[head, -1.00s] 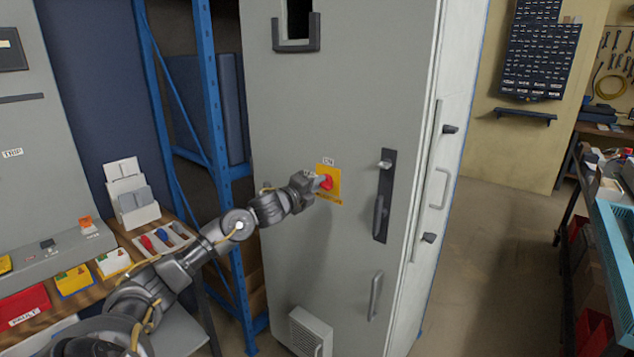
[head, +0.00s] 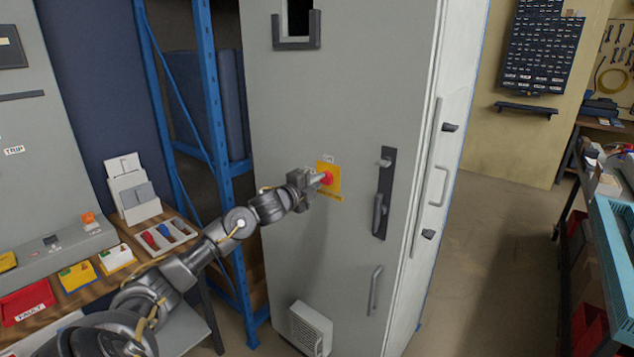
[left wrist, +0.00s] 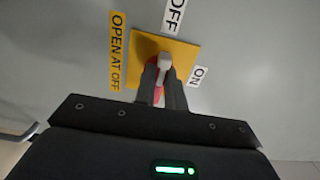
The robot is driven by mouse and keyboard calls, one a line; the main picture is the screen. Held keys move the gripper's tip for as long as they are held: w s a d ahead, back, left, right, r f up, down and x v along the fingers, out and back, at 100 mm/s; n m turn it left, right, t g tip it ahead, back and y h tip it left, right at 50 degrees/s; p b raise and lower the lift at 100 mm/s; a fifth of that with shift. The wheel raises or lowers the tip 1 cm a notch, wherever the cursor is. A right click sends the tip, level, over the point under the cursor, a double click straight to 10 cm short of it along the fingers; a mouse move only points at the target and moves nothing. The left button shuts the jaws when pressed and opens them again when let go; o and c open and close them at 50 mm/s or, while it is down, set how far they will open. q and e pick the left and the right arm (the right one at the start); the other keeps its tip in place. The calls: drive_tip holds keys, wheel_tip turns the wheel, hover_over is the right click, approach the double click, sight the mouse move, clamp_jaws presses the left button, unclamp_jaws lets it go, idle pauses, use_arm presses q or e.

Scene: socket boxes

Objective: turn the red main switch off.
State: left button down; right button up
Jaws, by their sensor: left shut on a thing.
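The red main switch (head: 327,179) sits on a yellow plate (head: 335,187) on the front of the tall grey cabinet. My left gripper (head: 320,180) is at the switch, its fingers shut on the handle. In the left wrist view the two dark fingers (left wrist: 163,88) straddle the handle, whose pale end (left wrist: 165,61) shows between their tips. That end points roughly toward the OFF label (left wrist: 174,14). The ON label (left wrist: 198,76) is to the right of the plate. The fingers hide much of the red knob. My right gripper is not in view.
The cabinet (head: 345,100) has a latch handle (head: 380,213) right of the switch and a vent box (head: 311,328) low down. A blue rack (head: 213,130) stands left of it. A workbench (head: 200,225) with bins is under my left arm. Open floor (head: 490,260) lies to the right.

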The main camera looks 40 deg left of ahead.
use_arm(q)
drive_tip(key=c, duration=1.5)
unclamp_jaws()
drive_tip(key=shift+a, duration=0.1)
drive_tip(key=shift+o, duration=0.2)
drive_tip(key=s+b, duration=0.3)
drive_tip(key=s, duration=0.7)
drive_tip(key=shift+s, duration=0.4)
